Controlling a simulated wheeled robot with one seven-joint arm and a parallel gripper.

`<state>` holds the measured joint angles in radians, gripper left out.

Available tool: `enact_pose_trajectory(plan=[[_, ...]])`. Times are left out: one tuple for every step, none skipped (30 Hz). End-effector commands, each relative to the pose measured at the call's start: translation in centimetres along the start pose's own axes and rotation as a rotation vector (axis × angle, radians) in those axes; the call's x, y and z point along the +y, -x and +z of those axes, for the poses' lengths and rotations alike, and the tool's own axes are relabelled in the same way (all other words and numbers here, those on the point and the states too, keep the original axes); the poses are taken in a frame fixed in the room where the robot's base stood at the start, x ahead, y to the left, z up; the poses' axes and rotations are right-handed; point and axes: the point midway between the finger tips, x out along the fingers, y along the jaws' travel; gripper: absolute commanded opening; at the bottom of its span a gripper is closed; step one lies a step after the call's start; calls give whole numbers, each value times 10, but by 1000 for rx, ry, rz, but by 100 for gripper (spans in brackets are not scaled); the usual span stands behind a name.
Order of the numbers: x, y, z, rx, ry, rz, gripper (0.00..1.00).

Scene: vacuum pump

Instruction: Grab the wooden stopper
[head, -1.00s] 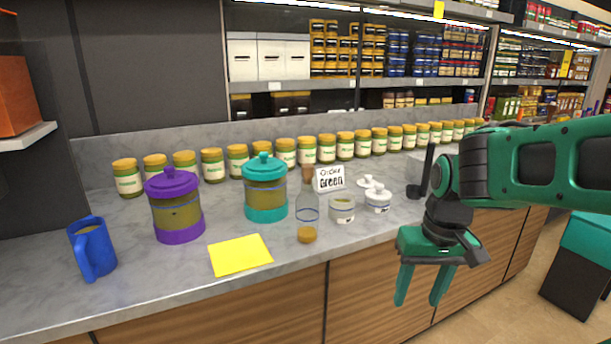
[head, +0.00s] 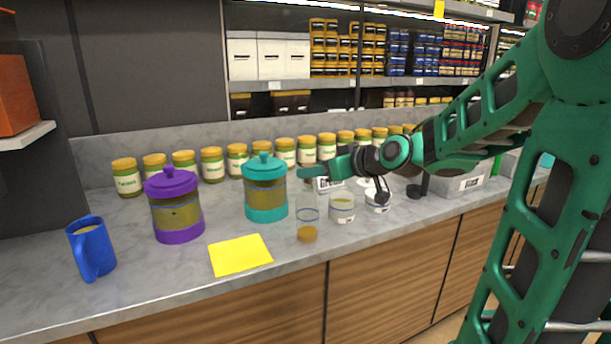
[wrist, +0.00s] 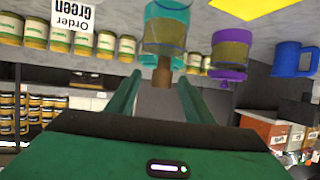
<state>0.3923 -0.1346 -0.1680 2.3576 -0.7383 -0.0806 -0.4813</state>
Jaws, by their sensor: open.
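The wooden stopper (wrist: 162,74) is a small brown plug. In the wrist view, which is upside down, it shows between the tips of my open fingers. I cannot tell whether either finger touches it. In the head view my gripper (head: 305,172) reaches in from the right at the height of the bottle's neck and largely hides the stopper. My gripper also shows in the wrist view (wrist: 158,80), empty.
A teal-lidded jar (head: 266,188) stands just left of the bottle, with a purple jar (head: 175,207) and blue mug (head: 92,248) farther left. Yellow paper (head: 240,255) lies in front. Several gold-lidded jars line the back.

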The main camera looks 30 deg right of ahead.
Motion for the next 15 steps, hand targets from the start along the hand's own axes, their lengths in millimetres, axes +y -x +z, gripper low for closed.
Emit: enact_pose_trajectory(plan=[[-1, -7, 1, -3, -1, -2, 48], [-1, -10, 1, -2, -1, -2, 48], [0, -14, 0, -1, -1, -1, 48], [0, -15, 1, -1, -2, -1, 48], [0, -17, 1, -2, -2, -1, 48], [0, -18, 1, -2, -2, 0, 48], [0, -20, 1, -2, -2, 0, 48], [0, -20, 1, -2, -2, 0, 48], [-1, -22, 0, -2, -1, 0, 48], [-1, -24, 0, -2, -1, -1, 48], [-1, -27, -1, -2, -1, -1, 48], [-2, -31, -2, -1, 0, -2, 48], [-2, -34, -2, -1, 0, -2, 48], [-3, -38, -2, -3, -1, -2, 48], [-3, -44, -2, -4, 0, -3, 48]])
